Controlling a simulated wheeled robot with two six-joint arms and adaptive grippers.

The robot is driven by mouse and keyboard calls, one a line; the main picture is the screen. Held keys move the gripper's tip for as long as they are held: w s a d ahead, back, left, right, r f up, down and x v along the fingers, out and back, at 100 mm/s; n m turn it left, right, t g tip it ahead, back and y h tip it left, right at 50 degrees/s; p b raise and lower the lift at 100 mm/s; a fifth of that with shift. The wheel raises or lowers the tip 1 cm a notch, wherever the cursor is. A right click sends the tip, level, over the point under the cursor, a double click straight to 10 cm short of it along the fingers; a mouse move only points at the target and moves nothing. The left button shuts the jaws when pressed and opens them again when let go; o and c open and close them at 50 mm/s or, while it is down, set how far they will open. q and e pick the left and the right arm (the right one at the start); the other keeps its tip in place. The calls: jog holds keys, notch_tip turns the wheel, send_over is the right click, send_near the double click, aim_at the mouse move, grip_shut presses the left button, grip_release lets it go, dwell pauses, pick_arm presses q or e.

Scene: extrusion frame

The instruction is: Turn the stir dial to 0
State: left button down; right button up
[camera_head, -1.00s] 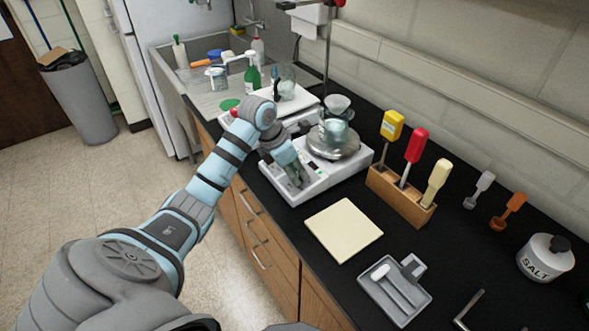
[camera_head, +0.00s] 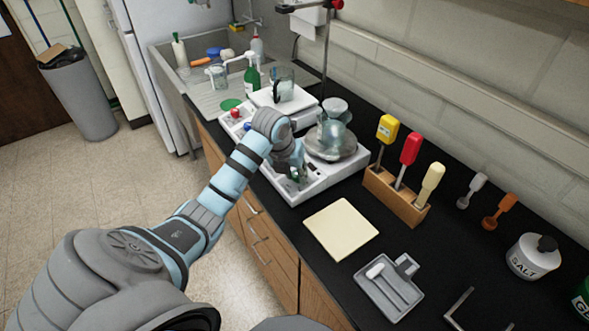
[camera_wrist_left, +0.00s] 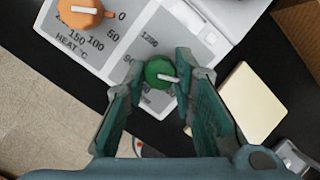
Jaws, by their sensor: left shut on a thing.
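The green stir dial (camera_wrist_left: 159,73) is on the front panel of the white hotplate (camera_head: 335,182), with its white pointer toward the right in the left wrist view. Printed numbers around it are partly covered by the fingers. My left gripper (camera_head: 294,177) is over the panel, its two fingers on either side of the dial and shut on it. The fingers also show in the left wrist view (camera_wrist_left: 160,88). The orange heat dial (camera_wrist_left: 84,14) sits beside it on the same panel. My right gripper is not in view.
A glass vessel (camera_head: 332,135) stands on the round hotplate top. To the right are a wooden rack (camera_head: 398,197) of coloured-handled tools, a cream pad (camera_head: 341,229) and a grey tray (camera_head: 388,291). A second white device (camera_head: 282,97) with a beaker is behind.

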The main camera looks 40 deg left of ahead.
pick_arm(q)
jog(key=shift+n, duration=0.6)
jog(key=c, duration=1.5)
grip_release()
jog(key=shift+o, duration=0.8)
jog(key=shift+w, duration=0.1)
jog(key=v, duration=0.7)
jog(key=shift+r, duration=0.25)
